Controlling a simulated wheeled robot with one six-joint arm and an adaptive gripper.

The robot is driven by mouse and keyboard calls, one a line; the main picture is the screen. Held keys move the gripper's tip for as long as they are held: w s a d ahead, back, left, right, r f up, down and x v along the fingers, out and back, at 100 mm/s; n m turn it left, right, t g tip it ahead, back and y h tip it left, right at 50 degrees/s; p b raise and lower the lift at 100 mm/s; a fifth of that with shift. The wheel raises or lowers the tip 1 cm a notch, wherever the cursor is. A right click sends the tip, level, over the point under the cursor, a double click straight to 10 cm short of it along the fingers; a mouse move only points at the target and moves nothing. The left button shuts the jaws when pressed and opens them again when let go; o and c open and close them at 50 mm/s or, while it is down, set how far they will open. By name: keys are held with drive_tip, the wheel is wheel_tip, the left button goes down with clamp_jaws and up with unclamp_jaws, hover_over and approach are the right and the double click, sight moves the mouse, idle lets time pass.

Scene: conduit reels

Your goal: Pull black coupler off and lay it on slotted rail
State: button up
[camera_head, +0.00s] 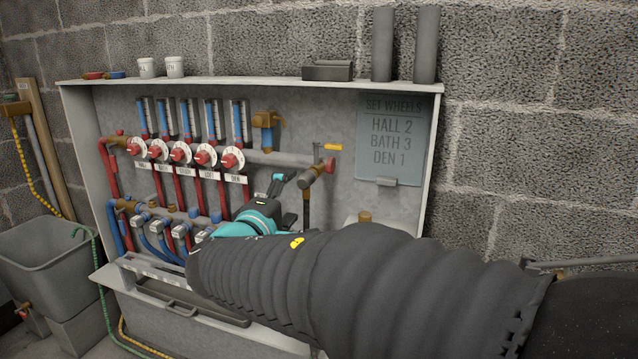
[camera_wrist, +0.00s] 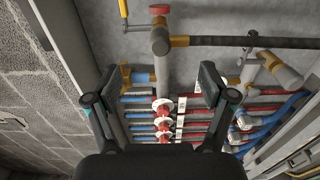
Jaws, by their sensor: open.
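A dark, straight pipe length (camera_head: 306,207) runs down from the brass-collared tee at the right end of the upper manifold. It crosses the top of the wrist view (camera_wrist: 218,41), where its far end meets brass fittings. I cannot tell which dark piece is the black coupler. The slotted rail (camera_head: 150,271) is the grey ledge along the cabinet's lower front; its slots also show at the lower right of the wrist view (camera_wrist: 299,160). My gripper (camera_head: 283,197) is open and empty, left of the dark pipe in the head view. Its fingers (camera_wrist: 157,84) stand apart in the wrist view.
Red-and-white dial wheels (camera_head: 181,153) and labelled red pipes fill the cabinet's left half. A yellow-handled valve (camera_head: 328,147) stands by the tee. A sign (camera_head: 391,138) hangs at the right. My sleeved arm hides the lower right of the cabinet. A grey tub (camera_head: 45,258) stands left.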

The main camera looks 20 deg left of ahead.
sight(302, 185)
drive_tip(key=shift+w+d+r+p, duration=0.1)
drive_tip(key=shift+w+p, duration=0.3)
drive_tip(key=shift+w, duration=0.3)
drive_tip(key=w, duration=0.5)
drive_tip(key=shift+w+d+f, duration=0.1)
drive_tip(key=shift+d+f, duration=0.1)
drive_tip(key=shift+f, duration=0.05)
drive_tip(key=shift+w+d+r, duration=0.1)
drive_tip(key=shift+w+r, duration=0.05)
drive_tip(key=shift+w, duration=0.95)
drive_tip(key=shift+f+b, duration=0.25)
drive_tip(key=shift+b, duration=1.15)
